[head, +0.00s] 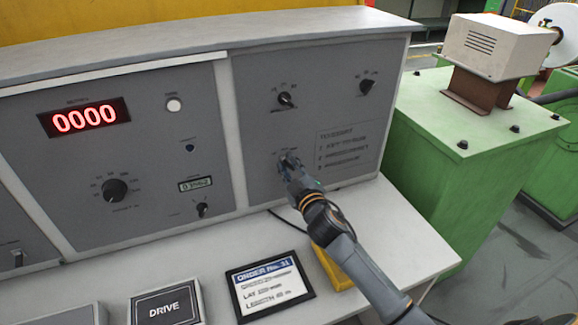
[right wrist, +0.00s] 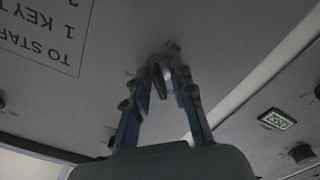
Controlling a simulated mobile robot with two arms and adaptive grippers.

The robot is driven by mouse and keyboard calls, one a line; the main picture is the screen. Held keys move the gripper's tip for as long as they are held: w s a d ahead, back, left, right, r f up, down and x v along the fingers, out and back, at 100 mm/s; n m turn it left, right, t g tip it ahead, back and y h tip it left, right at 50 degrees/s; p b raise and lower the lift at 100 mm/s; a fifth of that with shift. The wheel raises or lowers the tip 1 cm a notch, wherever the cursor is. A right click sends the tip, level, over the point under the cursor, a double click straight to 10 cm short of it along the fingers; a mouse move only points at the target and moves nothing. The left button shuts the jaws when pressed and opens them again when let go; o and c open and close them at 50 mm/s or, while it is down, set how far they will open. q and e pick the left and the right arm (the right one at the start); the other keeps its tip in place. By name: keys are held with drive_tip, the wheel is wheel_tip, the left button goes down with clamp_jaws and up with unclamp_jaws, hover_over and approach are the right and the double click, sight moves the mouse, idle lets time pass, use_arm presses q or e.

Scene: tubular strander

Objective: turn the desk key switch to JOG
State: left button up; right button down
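The desk key switch is on the lower part of the right grey panel (head: 318,118). In the head view my right gripper (head: 288,163) is at the switch and covers most of it. In the right wrist view a dark, thin key (right wrist: 158,82) stands out from the panel between the two blue fingers of my right gripper (right wrist: 168,72). The fingers are partly closed and a narrow gap shows beside the key. The key looks close to the left finger; contact is unclear. The position marks are too small to read. My left gripper is not in view.
Two dark knobs (head: 286,100) (head: 367,86) sit above on the same panel. A printed start notice (head: 346,145) is right of the switch. An order card (head: 268,287), a DRIVE plate (head: 167,307) and a yellow object (head: 335,268) are on the desk. A green machine (head: 455,150) stands right.

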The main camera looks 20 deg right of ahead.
drive_tip(key=shift+m, duration=0.3)
drive_tip(key=m, duration=0.2)
drive_tip(key=shift+m, duration=0.3)
drive_tip(key=m+p, duration=0.1)
drive_tip(key=m, duration=0.4)
drive_tip(key=shift+p, duration=0.3)
drive_tip(key=shift+m, duration=0.4)
drive_tip(key=c, duration=1.5)
unclamp_jaws()
